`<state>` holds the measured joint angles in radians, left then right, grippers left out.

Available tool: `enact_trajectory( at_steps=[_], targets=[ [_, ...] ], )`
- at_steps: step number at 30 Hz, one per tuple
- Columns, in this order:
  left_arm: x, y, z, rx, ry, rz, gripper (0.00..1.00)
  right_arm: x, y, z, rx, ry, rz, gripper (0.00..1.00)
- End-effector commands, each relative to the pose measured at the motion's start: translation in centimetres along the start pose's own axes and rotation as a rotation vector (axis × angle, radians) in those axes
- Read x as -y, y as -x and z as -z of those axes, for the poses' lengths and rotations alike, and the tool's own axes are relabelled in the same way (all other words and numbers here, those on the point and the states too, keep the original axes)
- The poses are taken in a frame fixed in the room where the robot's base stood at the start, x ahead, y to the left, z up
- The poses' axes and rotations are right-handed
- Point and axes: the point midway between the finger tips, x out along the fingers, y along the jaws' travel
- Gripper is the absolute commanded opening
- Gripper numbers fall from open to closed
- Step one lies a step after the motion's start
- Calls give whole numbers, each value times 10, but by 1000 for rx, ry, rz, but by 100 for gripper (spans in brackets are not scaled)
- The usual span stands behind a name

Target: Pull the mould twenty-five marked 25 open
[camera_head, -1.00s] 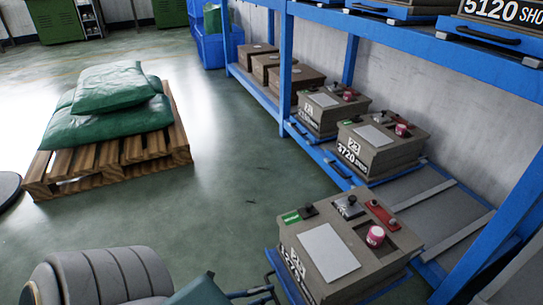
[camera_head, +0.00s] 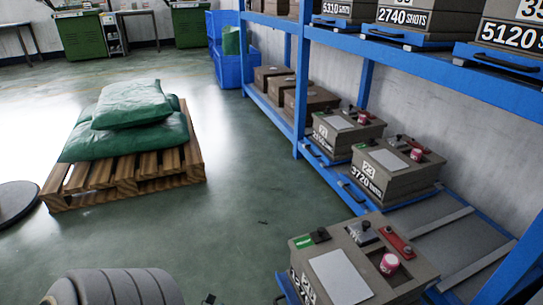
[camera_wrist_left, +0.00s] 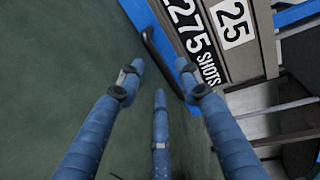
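The mould marked 25 (camera_wrist_left: 236,22), with "2275 SHOTS" on its face, sits on a blue tray with a black handle (camera_wrist_left: 152,48) in the left wrist view. In the head view it is the nearest grey-brown block (camera_head: 340,275), cut by the bottom edge. It stands well out in front of the shelf line, further than its neighbours. My left gripper (camera_wrist_left: 161,82) has its three blue fingers spread, with the handle beyond and between the tips; contact is not clear. In the head view only a dark tip shows at the bottom edge. My right gripper is not seen.
The mould marked 23 (camera_head: 398,170) and another mould (camera_head: 347,135) stand further back on the lower blue shelf. A bare railed slot (camera_head: 435,232) lies beside mould 23. A pallet (camera_head: 125,190) with green sacks stands left; open floor lies between.

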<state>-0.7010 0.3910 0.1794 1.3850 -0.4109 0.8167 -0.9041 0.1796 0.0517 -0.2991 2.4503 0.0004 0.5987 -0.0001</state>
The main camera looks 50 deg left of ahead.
Motion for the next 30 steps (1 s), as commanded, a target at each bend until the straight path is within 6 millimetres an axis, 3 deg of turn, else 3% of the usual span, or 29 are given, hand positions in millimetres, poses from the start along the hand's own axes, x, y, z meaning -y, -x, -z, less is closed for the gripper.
enact_trajectory(
  at_steps=[6, 13, 18, 30],
  targets=[
    [-2, 50, 0, 1, 1, -4, 35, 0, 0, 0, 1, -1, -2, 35],
    [-1, 88, 0, 0, 0, -2, 35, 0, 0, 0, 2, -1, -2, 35],
    [0, 99, 0, 0, 0, 0, 35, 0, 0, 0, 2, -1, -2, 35],
    [0, 100, 0, 0, 0, 0, 35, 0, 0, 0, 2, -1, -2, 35]
  ],
)
